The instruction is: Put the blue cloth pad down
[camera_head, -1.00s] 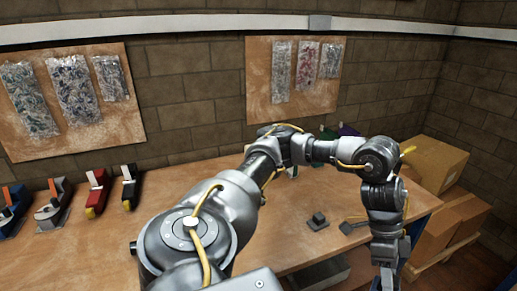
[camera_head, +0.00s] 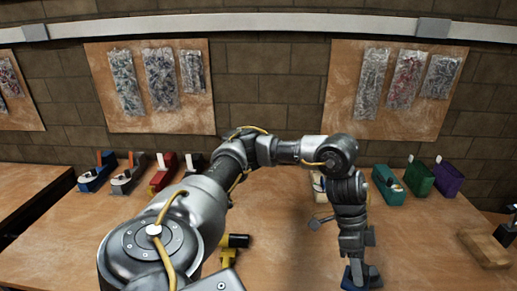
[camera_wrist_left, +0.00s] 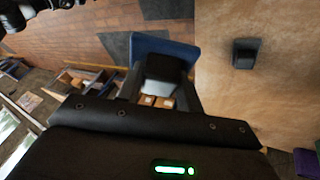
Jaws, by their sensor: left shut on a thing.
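My left gripper (camera_head: 358,274) points down at the bottom of the head view, low over the bench's front part. It is shut on the blue cloth pad (camera_head: 350,279), of which only a small part shows there. In the left wrist view the pad (camera_wrist_left: 150,44) shows as a flat blue piece at the gripper, partly covered by the dark finger. I cannot tell whether the pad touches the bench (camera_head: 290,235).
A yellow and black tool (camera_head: 232,250) lies left of my gripper, partly behind my arm. Teal (camera_head: 388,186), green (camera_head: 420,178) and purple (camera_head: 447,180) items stand along the back right. A brown block (camera_head: 484,248) lies at the right. Bare bench shows between.

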